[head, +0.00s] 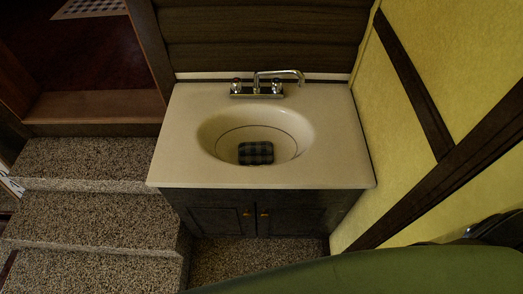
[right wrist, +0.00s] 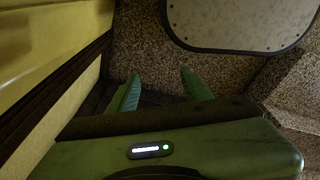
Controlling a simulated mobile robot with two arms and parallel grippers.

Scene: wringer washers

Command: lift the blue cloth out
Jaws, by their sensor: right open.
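A dark blue and grey checked cloth (head: 256,153) lies folded in the bottom of the cream sink basin (head: 219,128) in the head view. It rests near the basin's front side. My right gripper (right wrist: 158,82) shows in the right wrist view with its two green fingers apart and nothing between them. It points toward the speckled carpet, and the cloth is not in that view. My left gripper is in neither view.
A chrome faucet (head: 262,84) stands behind the basin. The dark cabinet (head: 250,211) is below the counter. Carpeted steps (head: 90,215) are at left, and a yellow wall (head: 455,60) with dark trim is close at right.

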